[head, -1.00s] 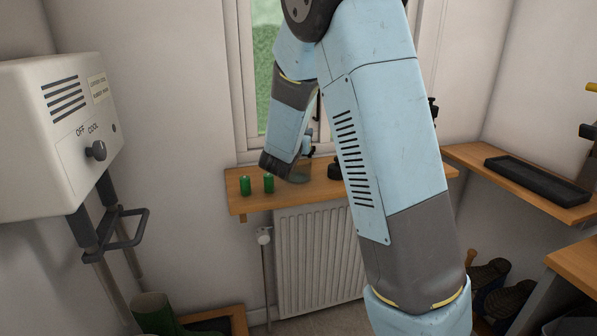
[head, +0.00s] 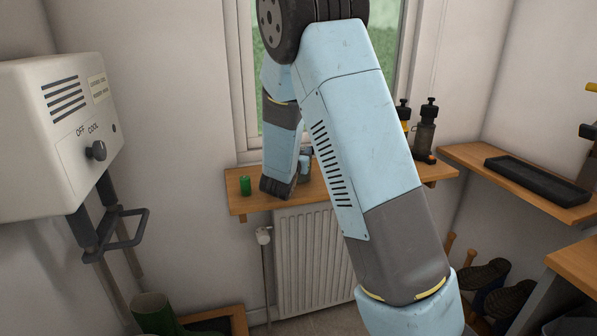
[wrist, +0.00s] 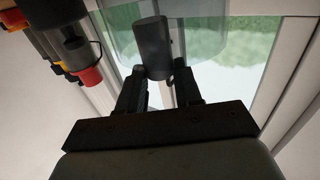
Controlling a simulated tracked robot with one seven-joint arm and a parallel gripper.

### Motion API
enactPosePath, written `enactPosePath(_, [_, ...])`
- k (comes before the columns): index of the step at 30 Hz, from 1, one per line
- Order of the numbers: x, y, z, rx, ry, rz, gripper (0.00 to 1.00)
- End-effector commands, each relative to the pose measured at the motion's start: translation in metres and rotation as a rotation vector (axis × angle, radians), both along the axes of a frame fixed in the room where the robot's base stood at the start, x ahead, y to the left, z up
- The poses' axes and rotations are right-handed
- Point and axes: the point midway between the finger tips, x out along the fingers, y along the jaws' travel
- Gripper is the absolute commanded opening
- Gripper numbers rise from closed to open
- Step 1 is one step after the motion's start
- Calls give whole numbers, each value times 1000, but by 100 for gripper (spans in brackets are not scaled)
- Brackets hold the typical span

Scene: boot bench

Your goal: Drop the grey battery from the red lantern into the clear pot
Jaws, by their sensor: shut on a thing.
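My gripper (wrist: 160,82) is shut on a dark grey cylinder, the grey battery (wrist: 152,45), which stands out tilted from between the fingers in the wrist view. A clear, see-through wall, seemingly the clear pot (wrist: 118,38), shows behind the battery; I cannot tell whether the battery is inside it or in front of it. In the head view the dark end of my arm is low over the windowsill shelf, and the fingers are hidden. A dark lantern-like thing with a red end (wrist: 88,77) is at the upper left of the wrist view.
A green cylinder (head: 245,186) stands at the left of the wooden sill shelf (head: 238,206). A radiator (head: 308,255) is below. A white wall box (head: 55,125) is at left, a shelf with a black tray (head: 538,180) at right.

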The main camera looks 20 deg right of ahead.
Motion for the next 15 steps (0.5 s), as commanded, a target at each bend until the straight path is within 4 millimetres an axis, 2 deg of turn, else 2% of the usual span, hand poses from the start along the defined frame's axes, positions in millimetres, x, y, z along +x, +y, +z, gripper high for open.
enactPosePath(4, [0,0,0,0,1,0,0])
enactPosePath(5, [0,0,-1,0,1,0,35])
enactPosePath(13, [0,0,-1,-1,3,0,61])
enactPosePath(15, [0,0,-1,-1,3,0,64])
